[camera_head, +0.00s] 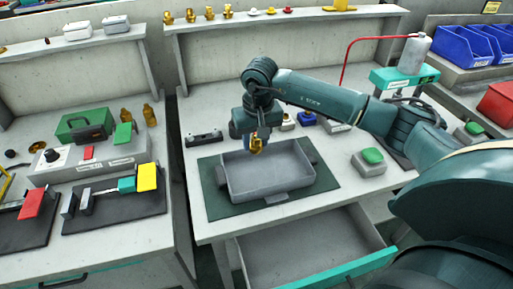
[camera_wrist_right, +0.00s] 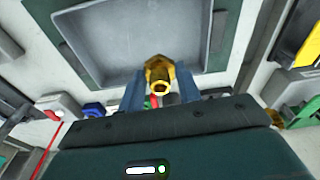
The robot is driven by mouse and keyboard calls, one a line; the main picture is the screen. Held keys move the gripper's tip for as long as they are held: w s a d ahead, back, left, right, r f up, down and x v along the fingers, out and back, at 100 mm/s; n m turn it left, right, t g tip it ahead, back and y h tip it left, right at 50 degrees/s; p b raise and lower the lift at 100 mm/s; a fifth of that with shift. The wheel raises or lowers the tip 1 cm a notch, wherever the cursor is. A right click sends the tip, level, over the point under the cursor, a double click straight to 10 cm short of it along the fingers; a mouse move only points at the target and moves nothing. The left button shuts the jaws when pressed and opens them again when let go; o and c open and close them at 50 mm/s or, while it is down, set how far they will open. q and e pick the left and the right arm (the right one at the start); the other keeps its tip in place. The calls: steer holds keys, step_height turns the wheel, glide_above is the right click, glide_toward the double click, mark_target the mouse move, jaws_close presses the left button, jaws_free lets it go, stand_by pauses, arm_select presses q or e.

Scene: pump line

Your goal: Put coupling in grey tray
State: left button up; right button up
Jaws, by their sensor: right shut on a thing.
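The coupling (camera_head: 256,144) is a small brass-coloured piece with a hex-shaped part. My right gripper (camera_head: 256,137) is shut on it and holds it above the back part of the grey tray. In the right wrist view the coupling (camera_wrist_right: 159,78) sits between the two blue-grey fingers of the gripper (camera_wrist_right: 160,95). The grey tray (camera_head: 270,191) lies on a dark green mat on the middle bench, and its visible floor is empty. The wrist view shows the tray (camera_wrist_right: 185,30) beyond the coupling. My left gripper is not in view.
The green mat (camera_head: 218,203) surrounds the tray. An open drawer (camera_head: 310,245) juts out below the bench front. A grey box with a green top (camera_head: 371,160) stands to the right. Several brass fittings (camera_head: 209,13) stand on the shelf behind. A dark block (camera_head: 204,138) lies at the back left.

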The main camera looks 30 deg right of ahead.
steer(key=shift+w+d+f+p, duration=0.1)
steer(key=shift+f+p, duration=0.15)
steer(key=shift+f, duration=2.25)
steer(key=shift+d+f+p, duration=0.1)
steer(key=shift+f+p, duration=0.15)
steer(key=shift+f, duration=2.25)
steer(key=o, duration=1)
steer(key=shift+a, duration=0.1)
steer(key=shift+c, duration=0.2)
steer(key=shift+o, duration=0.2)
